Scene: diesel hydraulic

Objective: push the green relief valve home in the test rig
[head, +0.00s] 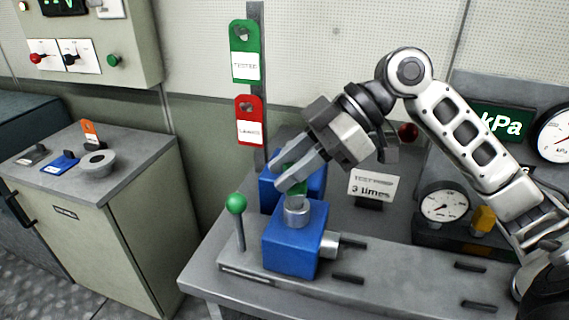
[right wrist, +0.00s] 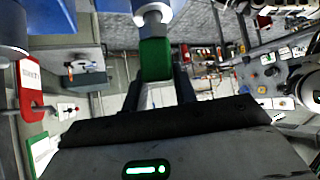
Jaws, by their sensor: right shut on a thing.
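The green relief valve (right wrist: 155,60) is held between the fingers of my right gripper (right wrist: 160,92), which is shut on it. In the head view the green part shows at the fingertips of my right gripper (head: 288,180), just above a silver port (head: 297,213) on top of the blue block (head: 291,242) of the test rig. In the right wrist view the valve's silver end (right wrist: 153,16) meets the block's metal port; how deep it sits cannot be told. My left gripper is not in view.
A lever with a green ball knob (head: 236,204) stands left of the blue block. A second blue block (head: 274,193) is behind it. A "3 times" sign (head: 374,187) and gauge (head: 444,202) stand to the right. Green (head: 244,52) and red (head: 250,119) tags hang on a post behind.

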